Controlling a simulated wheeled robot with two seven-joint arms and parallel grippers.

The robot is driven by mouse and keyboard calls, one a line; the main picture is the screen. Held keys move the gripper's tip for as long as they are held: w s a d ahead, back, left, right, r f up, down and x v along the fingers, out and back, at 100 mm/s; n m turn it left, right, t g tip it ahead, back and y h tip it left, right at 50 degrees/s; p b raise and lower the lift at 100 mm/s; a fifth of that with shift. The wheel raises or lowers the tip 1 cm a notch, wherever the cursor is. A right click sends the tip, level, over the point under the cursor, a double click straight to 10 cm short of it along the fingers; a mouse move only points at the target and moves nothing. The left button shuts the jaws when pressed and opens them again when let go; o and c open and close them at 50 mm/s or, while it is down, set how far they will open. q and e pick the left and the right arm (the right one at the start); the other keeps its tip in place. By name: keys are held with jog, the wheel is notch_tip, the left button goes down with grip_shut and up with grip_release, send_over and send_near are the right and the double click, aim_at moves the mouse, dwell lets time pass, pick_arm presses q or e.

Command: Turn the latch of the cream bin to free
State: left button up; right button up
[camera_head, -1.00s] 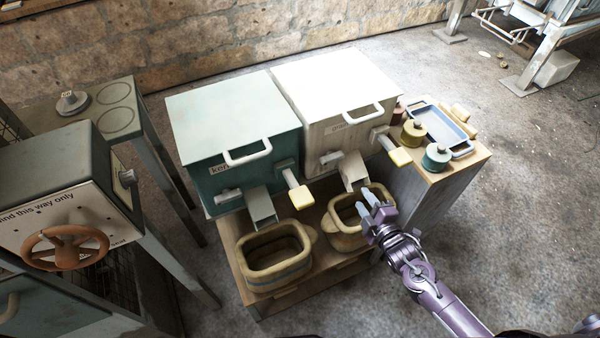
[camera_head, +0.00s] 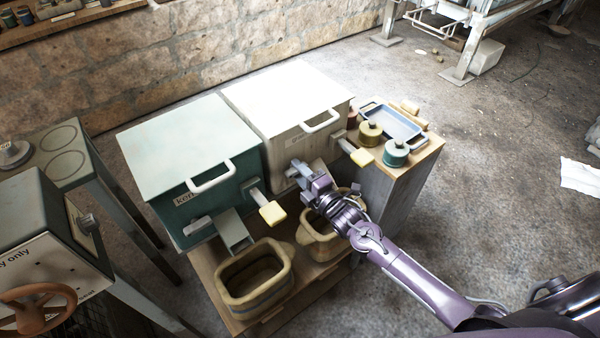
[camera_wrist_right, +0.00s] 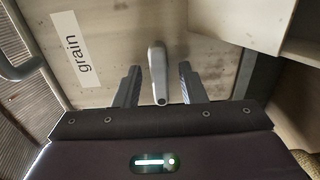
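The cream bin (camera_head: 284,95) stands beside the green bin, its front marked "grain" in the wrist view (camera_wrist_right: 118,35). Its latch (camera_wrist_right: 157,70) is a pale grey lever on the front face, seen nearly end-on. My right gripper (camera_head: 299,170) is at the front of the cream bin and hides the latch in the head view. In the right wrist view my right gripper (camera_wrist_right: 160,68) is open, with one finger on each side of the latch and a visible gap on both sides. My left gripper is not in view.
The green bin (camera_head: 190,145) stands to the left, with a yellow-ended lever (camera_head: 271,213). Another yellow-ended lever (camera_head: 361,156) is right of my gripper. Two tubs (camera_head: 255,280) (camera_head: 318,240) sit below the chutes. Canisters (camera_head: 396,152) and a blue tray (camera_head: 390,122) are at right.

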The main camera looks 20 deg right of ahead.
jog(key=shift+c, duration=0.5)
grip_shut()
jog(key=shift+m, duration=0.3)
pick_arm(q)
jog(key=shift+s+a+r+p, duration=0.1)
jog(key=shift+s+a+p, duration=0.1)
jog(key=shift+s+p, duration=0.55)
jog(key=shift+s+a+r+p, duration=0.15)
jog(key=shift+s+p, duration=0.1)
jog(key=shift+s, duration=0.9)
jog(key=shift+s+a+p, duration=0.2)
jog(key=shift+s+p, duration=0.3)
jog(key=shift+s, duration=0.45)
pick_arm(e)
jog(key=shift+f+m, duration=0.1)
jog(key=shift+m, duration=8.7)
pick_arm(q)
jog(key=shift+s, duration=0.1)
pick_arm(e)
jog(key=shift+o, duration=0.5)
grip_release()
